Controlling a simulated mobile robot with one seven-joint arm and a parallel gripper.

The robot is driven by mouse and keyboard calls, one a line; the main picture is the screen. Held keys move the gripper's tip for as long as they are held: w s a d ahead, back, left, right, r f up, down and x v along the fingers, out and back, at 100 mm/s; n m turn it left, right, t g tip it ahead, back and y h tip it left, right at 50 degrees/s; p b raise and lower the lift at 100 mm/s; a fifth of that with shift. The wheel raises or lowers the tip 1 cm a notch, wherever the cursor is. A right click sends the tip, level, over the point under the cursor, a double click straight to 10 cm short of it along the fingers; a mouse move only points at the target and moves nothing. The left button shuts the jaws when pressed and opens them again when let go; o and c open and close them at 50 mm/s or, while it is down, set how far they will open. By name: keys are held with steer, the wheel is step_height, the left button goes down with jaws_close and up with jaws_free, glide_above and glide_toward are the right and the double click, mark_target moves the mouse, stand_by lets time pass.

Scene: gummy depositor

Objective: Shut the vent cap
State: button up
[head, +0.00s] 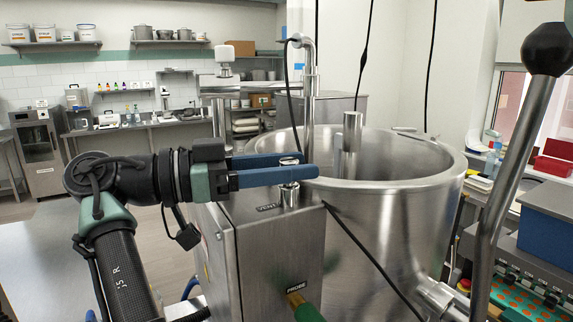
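The vent cap (290,160) is a small round metal piece on a short metal stub, on top of the steel box (275,250) beside the kettle. A label reading "VENT" (268,207) is on the box just below it. My gripper (309,165) reaches in from the left with its two blue fingers level. The cap's top shows between the fingers, and the near finger hides its middle. The stub shows below that finger. I cannot tell whether the fingers touch the cap, or whether the cap is fully down.
A large open steel kettle (400,220) stands right behind the box. A bent pipe (309,80) rises behind my fingers. A green piece (305,310) sits by the "PROBE" label. A black-knobbed lever (508,170) stands at right. A cable (365,250) runs across the kettle's front.

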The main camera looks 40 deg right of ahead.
steer(key=shift+o, duration=0.4)
steer(key=shift+w+a, duration=0.2)
steer(key=shift+a, duration=0.1)
steer(key=b+v, duration=0.3)
steer(key=v, duration=0.9)
steer(key=shift+b, duration=0.4)
steer(key=shift+a, duration=0.2)
